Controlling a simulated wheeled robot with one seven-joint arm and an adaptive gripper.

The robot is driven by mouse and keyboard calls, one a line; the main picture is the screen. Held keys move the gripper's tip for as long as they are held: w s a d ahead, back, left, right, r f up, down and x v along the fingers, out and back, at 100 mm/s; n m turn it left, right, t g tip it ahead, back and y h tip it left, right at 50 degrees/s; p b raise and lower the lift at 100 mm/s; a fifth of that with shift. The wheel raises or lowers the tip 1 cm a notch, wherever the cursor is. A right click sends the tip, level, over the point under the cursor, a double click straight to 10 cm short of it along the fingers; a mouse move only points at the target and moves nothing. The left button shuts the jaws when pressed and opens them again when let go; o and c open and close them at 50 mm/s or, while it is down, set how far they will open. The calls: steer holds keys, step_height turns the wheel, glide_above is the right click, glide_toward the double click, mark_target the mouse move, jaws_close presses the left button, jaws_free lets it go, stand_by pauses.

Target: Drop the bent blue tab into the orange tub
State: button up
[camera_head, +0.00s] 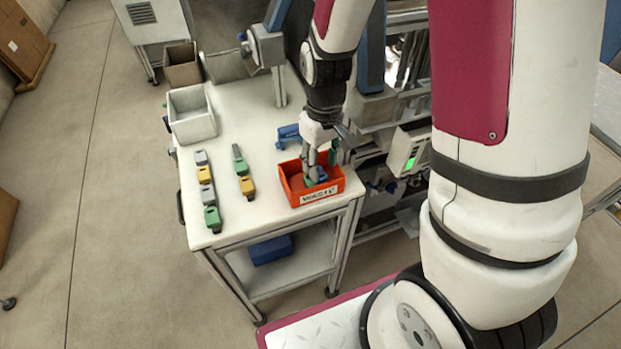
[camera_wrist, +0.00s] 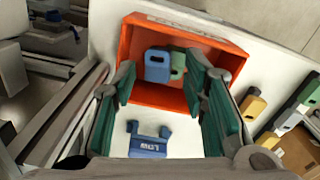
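The orange tub (camera_head: 294,199) stands at the front right of the white table. It also shows in the wrist view (camera_wrist: 222,42). A blue tab with a dark slot (camera_wrist: 158,66) lies inside it, against a green piece (camera_wrist: 178,66); the blue tab also shows in the head view (camera_head: 318,174). I cannot make out its bend. My gripper (camera_head: 320,168) points down over the tub. Its green-padded fingers (camera_wrist: 161,70) are spread wide, with gaps on both sides of the blue tab.
A blue two-pronged piece with lettering (camera_wrist: 148,143) lies on the table behind the tub (camera_head: 287,134). Grey, yellow and green tabs lie in two rows left of the tub, including a yellow one (camera_head: 204,174). A white bin (camera_head: 192,128) stands at the table's left.

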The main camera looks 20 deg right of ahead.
stand_by(0.3)
step_height(320, 180, up, 12)
stand_by(0.5)
stand_by(0.3)
steer(key=s+r+m+t, duration=0.3)
steer(key=s+r+t, duration=0.2)
steer(key=s+r, duration=0.9)
steer(key=shift+s+a+t, duration=0.15)
steer(key=shift+a+t, duration=0.05)
steer(key=shift+t, duration=0.1)
